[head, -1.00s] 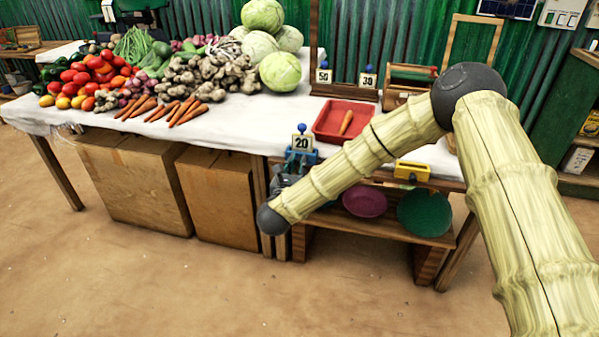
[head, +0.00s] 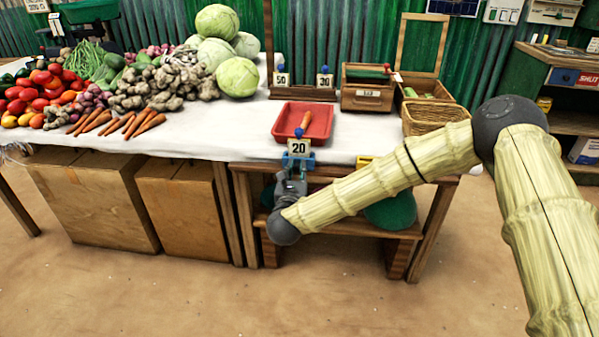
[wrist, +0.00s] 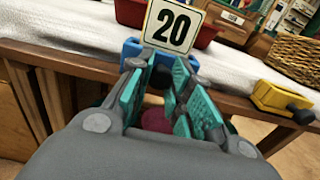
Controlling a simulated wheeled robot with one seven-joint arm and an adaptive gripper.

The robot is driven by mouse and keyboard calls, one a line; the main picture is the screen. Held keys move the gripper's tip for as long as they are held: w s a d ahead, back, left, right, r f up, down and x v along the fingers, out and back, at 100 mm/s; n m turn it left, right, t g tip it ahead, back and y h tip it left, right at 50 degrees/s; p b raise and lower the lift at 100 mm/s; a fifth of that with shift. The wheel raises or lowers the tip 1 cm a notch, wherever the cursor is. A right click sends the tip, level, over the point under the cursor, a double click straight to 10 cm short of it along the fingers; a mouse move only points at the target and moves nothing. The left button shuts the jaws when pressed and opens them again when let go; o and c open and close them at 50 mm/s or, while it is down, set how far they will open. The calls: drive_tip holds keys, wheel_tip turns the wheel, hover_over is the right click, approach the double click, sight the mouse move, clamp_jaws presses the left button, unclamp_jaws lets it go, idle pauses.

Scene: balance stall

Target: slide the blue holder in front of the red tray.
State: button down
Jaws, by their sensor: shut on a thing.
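The blue holder (head: 304,161) with its white card reading 20 stands at the table's front edge. In the head view it sits directly in front of the red tray (head: 318,133), which holds a carrot. My gripper (head: 290,184) reaches it from the front and is shut on it. In the wrist view the teal-padded fingers of my gripper (wrist: 158,90) close at the blue holder (wrist: 132,50) below the card. A corner of the red tray (wrist: 205,36) shows behind the card. The part between the fingertips is mostly hidden.
A yellow holder (wrist: 272,97) stands on the edge to the right, partly behind my arm in the head view. A wicker basket (head: 428,117) and a wooden box (head: 367,97) are further right. Cards 50 (head: 281,79) and 30 (head: 325,81) stand behind. White cloth left of the tray is clear.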

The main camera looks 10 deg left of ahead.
drive_tip(key=c, duration=1.3)
unclamp_jaws()
drive_tip(key=shift+d, duration=0.1)
drive_tip(key=shift+o, duration=0.2)
drive_tip(key=s, duration=1.2)
drive_tip(key=shift+d, duration=0.15)
